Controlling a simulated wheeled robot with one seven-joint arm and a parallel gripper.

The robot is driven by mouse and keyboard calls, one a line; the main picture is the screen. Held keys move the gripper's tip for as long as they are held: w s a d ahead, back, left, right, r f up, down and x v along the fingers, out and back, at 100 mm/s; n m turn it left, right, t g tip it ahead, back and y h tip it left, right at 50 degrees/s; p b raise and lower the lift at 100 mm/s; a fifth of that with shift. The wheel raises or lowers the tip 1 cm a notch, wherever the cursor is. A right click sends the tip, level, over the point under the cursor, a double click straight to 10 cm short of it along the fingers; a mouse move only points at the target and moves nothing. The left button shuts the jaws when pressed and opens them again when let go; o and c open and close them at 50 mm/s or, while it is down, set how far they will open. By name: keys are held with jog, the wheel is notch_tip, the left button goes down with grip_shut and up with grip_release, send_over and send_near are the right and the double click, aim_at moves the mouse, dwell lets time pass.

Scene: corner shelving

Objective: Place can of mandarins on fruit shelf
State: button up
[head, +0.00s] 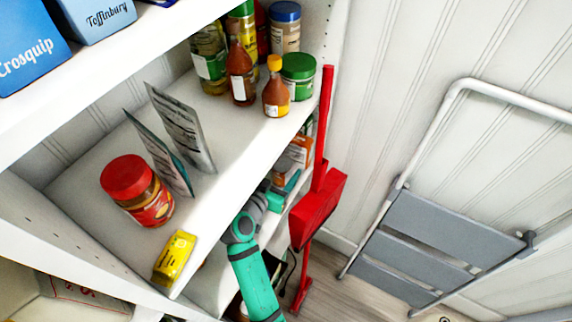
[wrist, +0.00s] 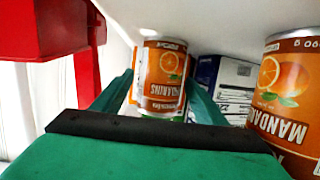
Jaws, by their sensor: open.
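A can of mandarins (wrist: 165,72), orange with a white band and a pale rim, stands ahead between my gripper's two green fingers in the wrist view. My gripper (wrist: 163,100) is open around the sides of this can; I cannot tell whether either finger touches it. A second can of mandarins (wrist: 288,85), larger in the picture, is at the right edge, outside the fingers. In the head view my green arm reaches into the shelf level below the middle one, and its gripper is mostly hidden by the shelf edge.
Dark blue and white boxes (wrist: 228,82) stand behind the cans. The middle shelf (head: 95,165) holds jars, bottles and pouches. A folded step ladder (head: 425,235) leans at right.

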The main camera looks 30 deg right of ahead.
aim_at(278, 176)
jog(key=v, duration=0.7)
jog(key=shift+s+a+r, duration=0.15)
jog(key=shift+s+a, duration=0.1)
